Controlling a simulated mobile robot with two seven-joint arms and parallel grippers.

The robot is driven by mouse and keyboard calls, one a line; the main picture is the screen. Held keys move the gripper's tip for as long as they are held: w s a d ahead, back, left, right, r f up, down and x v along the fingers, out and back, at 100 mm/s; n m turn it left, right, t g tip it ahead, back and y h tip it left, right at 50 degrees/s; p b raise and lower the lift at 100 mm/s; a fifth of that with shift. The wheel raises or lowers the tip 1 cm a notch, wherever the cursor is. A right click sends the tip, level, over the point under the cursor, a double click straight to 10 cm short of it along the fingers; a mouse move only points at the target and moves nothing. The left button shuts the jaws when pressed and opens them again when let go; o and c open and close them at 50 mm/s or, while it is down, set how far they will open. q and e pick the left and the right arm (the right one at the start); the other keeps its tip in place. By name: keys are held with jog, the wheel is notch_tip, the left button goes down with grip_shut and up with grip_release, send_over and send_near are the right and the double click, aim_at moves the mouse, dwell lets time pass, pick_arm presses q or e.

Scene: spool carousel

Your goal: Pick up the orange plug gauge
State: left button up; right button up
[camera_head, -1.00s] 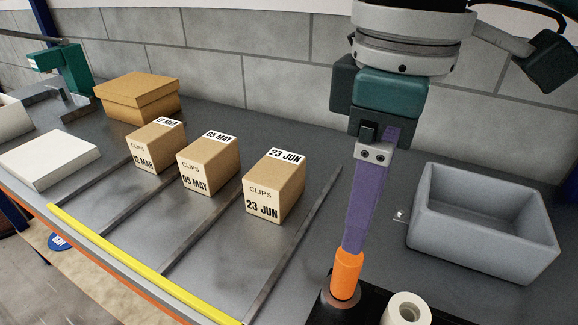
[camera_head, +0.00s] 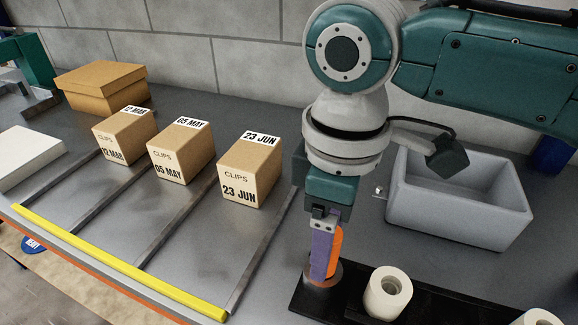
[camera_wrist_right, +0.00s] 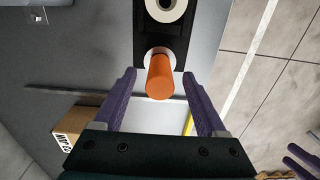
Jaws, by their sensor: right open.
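The orange plug gauge (camera_head: 337,248) stands upright in a round collar at the left end of a black holder (camera_head: 436,305). One purple finger of my right gripper (camera_head: 322,278) hides part of it in the head view. In the right wrist view, the orange gauge (camera_wrist_right: 160,78) lies between the two spread fingers of my right gripper (camera_wrist_right: 160,75). A gap shows on each side of it, and the fingers are open. Purple finger-like parts (camera_wrist_right: 303,162), likely my left gripper, show at that view's lower right edge; their opening is unclear.
A white hollow cylinder (camera_head: 388,292) stands on the holder, right of the gauge; another (camera_head: 538,318) is at the bottom edge. A grey bin (camera_head: 460,222) stands behind. Several cartons, including the 23 JUN box (camera_head: 250,170), stand left between metal rails. A yellow strip (camera_head: 120,265) edges the bench.

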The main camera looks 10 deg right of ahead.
grip_shut()
dwell(0.5)
jog(key=shift+r, duration=0.1)
